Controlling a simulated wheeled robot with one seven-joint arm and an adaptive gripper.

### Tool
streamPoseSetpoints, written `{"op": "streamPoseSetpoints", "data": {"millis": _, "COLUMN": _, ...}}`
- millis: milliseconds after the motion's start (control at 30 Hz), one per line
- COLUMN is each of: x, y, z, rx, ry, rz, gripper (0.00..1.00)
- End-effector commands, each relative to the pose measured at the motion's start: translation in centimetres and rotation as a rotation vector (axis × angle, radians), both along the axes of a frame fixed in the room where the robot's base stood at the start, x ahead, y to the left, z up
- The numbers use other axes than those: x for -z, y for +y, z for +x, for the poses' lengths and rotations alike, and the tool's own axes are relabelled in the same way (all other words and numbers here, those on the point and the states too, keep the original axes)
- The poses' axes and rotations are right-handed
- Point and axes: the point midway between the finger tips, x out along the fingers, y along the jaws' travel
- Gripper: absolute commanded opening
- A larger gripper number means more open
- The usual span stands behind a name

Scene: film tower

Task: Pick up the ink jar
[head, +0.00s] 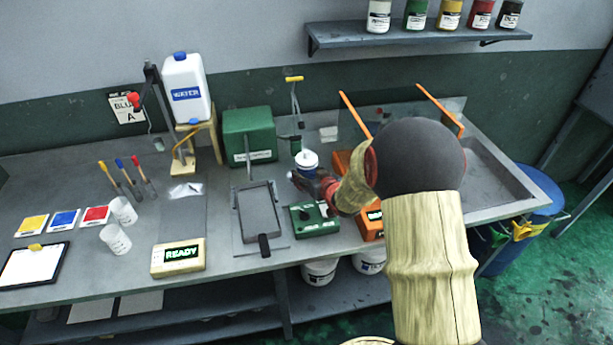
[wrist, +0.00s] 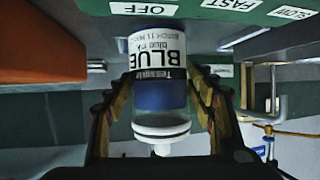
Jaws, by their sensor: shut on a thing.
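The ink jar (wrist: 160,82) has a white label reading BLUE, a blue band and a white cap; its label appears upside down in the wrist view. My gripper (wrist: 160,100) is shut on it, with one finger on each side of the jar. In the head view the jar's white cap (head: 307,158) and a bit of blue show just beyond my gripper (head: 300,178), which hides part of the jar. I cannot tell whether its base touches the bench.
A green control box (head: 313,218) sits close in front of my gripper. A larger green box (head: 248,136) and a grey tray (head: 258,212) stand to the left. Orange objects (head: 370,222) and a sink (head: 490,175) are to the right. Several jars stand on the wall shelf (head: 420,36).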

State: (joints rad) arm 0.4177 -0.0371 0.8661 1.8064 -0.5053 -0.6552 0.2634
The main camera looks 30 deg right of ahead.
Motion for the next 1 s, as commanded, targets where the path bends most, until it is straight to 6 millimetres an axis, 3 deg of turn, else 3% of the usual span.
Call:
{"op": "streamPoseSetpoints", "data": {"millis": 567, "x": -0.2, "y": 0.0, "z": 0.1, "rx": 0.0, "ry": -0.003, "rz": 0.0, "gripper": 0.09}}
{"op": "streamPoseSetpoints", "data": {"millis": 767, "x": -0.4, "y": 0.0, "z": 0.1, "rx": 0.0, "ry": -0.003, "rz": -0.001, "gripper": 0.09}}
{"op": "streamPoseSetpoints", "data": {"millis": 1000, "x": -2.7, "y": 0.0, "z": 0.1, "rx": 0.0, "ry": -0.006, "rz": -0.002, "gripper": 0.09}}
